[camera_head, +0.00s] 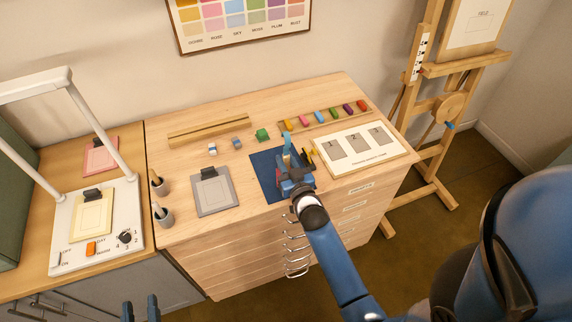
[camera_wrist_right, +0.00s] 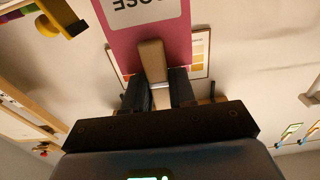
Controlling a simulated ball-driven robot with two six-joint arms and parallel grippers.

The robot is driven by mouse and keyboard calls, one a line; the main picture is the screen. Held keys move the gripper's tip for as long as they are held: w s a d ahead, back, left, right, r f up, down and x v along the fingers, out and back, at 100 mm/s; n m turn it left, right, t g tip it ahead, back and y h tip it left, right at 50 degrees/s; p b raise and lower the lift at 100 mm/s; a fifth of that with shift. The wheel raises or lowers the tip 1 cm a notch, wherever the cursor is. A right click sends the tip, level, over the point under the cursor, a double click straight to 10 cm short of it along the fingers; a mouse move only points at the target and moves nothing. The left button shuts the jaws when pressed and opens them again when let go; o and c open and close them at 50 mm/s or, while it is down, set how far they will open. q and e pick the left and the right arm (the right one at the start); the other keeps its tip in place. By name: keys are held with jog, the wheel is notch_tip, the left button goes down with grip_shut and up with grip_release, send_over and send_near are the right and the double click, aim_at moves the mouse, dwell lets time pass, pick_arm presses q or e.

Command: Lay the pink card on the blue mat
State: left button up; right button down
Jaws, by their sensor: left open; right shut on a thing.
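The pink card (camera_wrist_right: 178,42), with a white label reading "ROSE", fills the top middle of the right wrist view. A tan grip piece (camera_wrist_right: 152,62) at its edge sits between the fingers of my right gripper (camera_wrist_right: 158,88), which is shut on it. In the head view my right gripper (camera_head: 290,165) is over the blue mat (camera_head: 262,168) and hides much of it; I cannot make out the card there, nor tell its height above the mat. My left gripper (camera_head: 140,308) is open and empty at the bottom edge, left of centre.
A grey clipped pad (camera_head: 214,196) lies left of the mat, and a numbered white board (camera_head: 360,146) lies to its right. Two cups (camera_head: 164,216) stand further left.

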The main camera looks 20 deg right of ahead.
jog(key=shift+f, duration=0.15)
jog(key=c, duration=0.9)
grip_release()
jog(key=shift+c, duration=0.2)
